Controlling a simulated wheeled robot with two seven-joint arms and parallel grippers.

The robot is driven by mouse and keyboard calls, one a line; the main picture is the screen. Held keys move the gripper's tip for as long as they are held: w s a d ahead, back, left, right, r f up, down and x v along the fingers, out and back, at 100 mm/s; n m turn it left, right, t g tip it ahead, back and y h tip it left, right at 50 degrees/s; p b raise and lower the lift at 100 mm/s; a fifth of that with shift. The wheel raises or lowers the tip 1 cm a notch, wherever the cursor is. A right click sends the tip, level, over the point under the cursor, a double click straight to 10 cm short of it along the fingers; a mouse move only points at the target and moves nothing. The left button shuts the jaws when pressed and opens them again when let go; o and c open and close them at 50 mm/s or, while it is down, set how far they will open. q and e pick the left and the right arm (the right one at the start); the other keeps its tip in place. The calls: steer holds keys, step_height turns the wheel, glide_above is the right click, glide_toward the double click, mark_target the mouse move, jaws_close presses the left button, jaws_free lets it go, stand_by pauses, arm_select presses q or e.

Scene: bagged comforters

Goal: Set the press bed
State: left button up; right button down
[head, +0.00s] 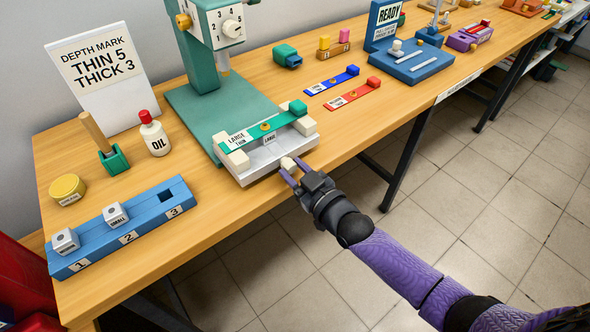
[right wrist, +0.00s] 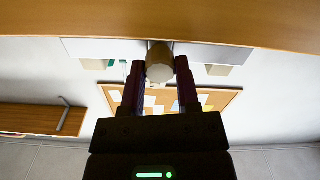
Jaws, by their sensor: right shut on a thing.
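The green press (head: 205,45) stands at the back with a white numbered dial (head: 232,28). Its silver bed (head: 262,163) sits at the table's front edge. On the bed lies a green strip (head: 250,133) labelled LARGE THIN with a small LARGE tag, between cream blocks. A cream knob (head: 288,163) sticks out of the bed's front. My right gripper (head: 291,172) is shut on this knob; in the right wrist view the knob (right wrist: 159,65) sits between the fingers. A sign (head: 98,68) reads DEPTH MARK, THIN 5, THICK 3. My left gripper is not in view.
A blue rack (head: 122,238) holds blocks in slots 1 and 2; slot 3 is empty. An oil bottle (head: 153,134) and a yellow tin (head: 67,190) stand at left. Blue (head: 333,82) and red (head: 353,94) strips lie right of the press. A READY stand (head: 388,22) is farther right.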

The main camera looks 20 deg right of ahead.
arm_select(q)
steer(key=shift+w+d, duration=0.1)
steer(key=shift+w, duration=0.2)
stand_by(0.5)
